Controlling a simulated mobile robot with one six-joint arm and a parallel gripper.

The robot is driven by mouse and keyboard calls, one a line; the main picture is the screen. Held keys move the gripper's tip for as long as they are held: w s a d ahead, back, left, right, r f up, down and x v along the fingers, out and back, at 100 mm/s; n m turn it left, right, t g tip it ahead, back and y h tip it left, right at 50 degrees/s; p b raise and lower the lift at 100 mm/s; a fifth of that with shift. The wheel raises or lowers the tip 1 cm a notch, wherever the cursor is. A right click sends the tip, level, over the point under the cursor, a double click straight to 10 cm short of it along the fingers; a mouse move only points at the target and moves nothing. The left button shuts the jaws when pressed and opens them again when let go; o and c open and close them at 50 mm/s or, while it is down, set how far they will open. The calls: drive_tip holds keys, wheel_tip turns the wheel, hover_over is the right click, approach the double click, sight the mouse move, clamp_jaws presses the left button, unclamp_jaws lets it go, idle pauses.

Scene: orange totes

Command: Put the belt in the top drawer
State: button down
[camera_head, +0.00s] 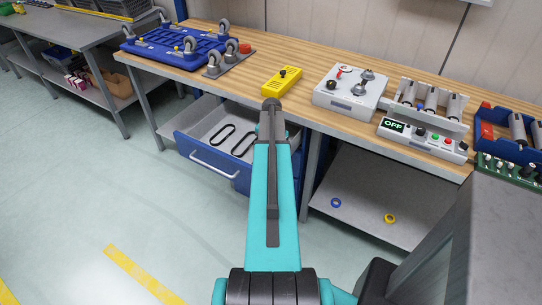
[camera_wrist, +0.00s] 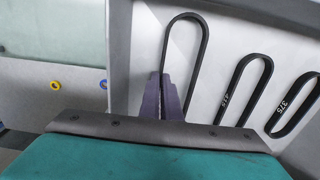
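The open top drawer (camera_head: 187,139) is under the wooden bench, with a blue front and a light grey inside. Two black belts, a left one (camera_head: 221,133) and a right one (camera_head: 240,142), lie in it in the head view. The wrist view shows three black loops over the drawer floor: the nearest belt (camera_wrist: 205,40), a middle belt (camera_wrist: 243,82) and a right belt (camera_wrist: 294,104). My gripper (camera_wrist: 162,76) has its fingertips close together on the left strand of the nearest belt. That belt's lower end is hidden behind the gripper. My arm hides the gripper in the head view.
The bench top (camera_head: 300,107) above holds a yellow device (camera_head: 281,82), a blue tray (camera_head: 172,46) with casters and a switch box (camera_head: 350,88). A lower shelf (camera_head: 365,200) to the right carries a blue ring (camera_head: 336,202) and a yellow ring (camera_head: 390,218). The floor at left is clear.

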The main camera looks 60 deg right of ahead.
drive_tip(key=shift+f, duration=0.2)
idle(0.7)
drive_tip(key=c, duration=1.9)
unclamp_jaws()
drive_tip(key=shift+r+p, duration=1.85)
drive_tip(key=shift+r, duration=1.7)
